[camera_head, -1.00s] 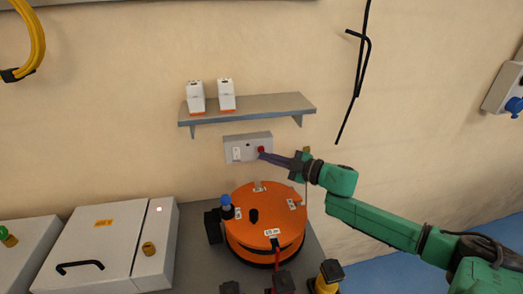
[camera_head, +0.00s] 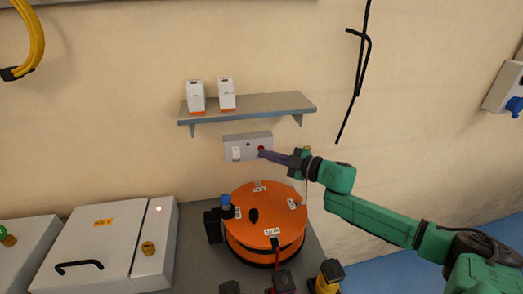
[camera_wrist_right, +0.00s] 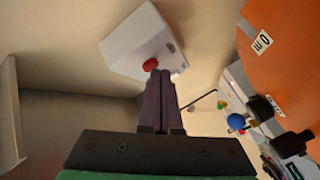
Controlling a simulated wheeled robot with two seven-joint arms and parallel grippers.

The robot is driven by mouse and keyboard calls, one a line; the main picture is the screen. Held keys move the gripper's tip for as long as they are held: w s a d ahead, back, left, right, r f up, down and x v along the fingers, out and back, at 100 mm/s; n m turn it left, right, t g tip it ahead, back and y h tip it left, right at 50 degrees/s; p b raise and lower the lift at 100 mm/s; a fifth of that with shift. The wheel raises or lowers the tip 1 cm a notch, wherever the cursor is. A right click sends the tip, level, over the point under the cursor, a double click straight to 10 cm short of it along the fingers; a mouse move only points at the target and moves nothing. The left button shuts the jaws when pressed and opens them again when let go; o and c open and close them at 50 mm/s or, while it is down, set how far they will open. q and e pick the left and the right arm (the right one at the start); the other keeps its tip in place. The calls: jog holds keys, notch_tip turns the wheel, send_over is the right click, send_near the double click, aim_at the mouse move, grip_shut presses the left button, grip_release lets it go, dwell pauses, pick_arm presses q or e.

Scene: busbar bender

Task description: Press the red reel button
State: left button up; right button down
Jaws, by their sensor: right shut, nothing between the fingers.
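The red reel button (camera_head: 261,149) sits at the right end of a small grey wall box (camera_head: 247,138), above the orange reel. My right gripper (camera_head: 263,154) is shut and empty, its fingertips at the button in the head view. In the right wrist view the red button (camera_wrist_right: 150,64) shows just beyond the shut fingertips (camera_wrist_right: 158,74), which partly cover it. The fingers look to be touching or very close to it; I cannot tell which. My left gripper is not in view.
A grey shelf (camera_head: 253,108) with two white devices hangs above the box. The orange reel (camera_head: 265,216) stands below on a grey surface. A white cabinet (camera_head: 95,240) is at the left. A black bent bar (camera_head: 358,75) hangs on the wall at the right.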

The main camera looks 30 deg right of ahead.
dwell(0.4)
jog(key=shift+s+a+p, duration=0.1)
jog(key=shift+s+p, duration=0.2)
jog(key=shift+s, duration=0.15)
jog(key=s+a+p, duration=0.1)
jog(key=s+p, duration=0.4)
jog(key=s, duration=0.1)
jog(key=shift+a, duration=0.25)
jog(key=shift+w+f, duration=0.1)
jog(key=shift+w, duration=0.05)
